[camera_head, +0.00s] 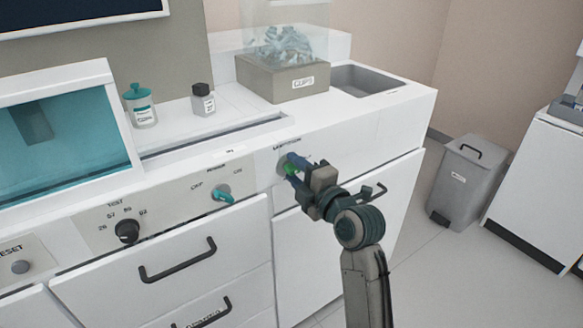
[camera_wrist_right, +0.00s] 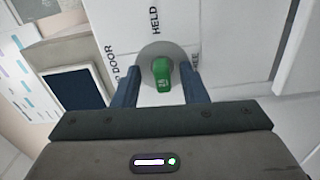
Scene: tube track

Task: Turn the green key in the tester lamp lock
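The green key (camera_wrist_right: 161,75) sits in a round grey lock (camera_wrist_right: 150,52) on the white panel. In the head view the key (camera_head: 290,169) is a small green patch, partly hidden by my right gripper (camera_head: 293,170). In the right wrist view my right gripper (camera_wrist_right: 161,88) has one blue finger on each side of the key, with a visible gap on both sides. It is open around the key and not closed on it. The words HELD and DOOR are printed around the lock. My left gripper is not in view.
A teal knob (camera_head: 222,194) and a black dial (camera_head: 127,230) are on the panel to the left. A drawer handle (camera_head: 178,262) and a cupboard handle (camera_head: 369,193) stick out below. A grey bin (camera_head: 467,182) stands on the floor at the right.

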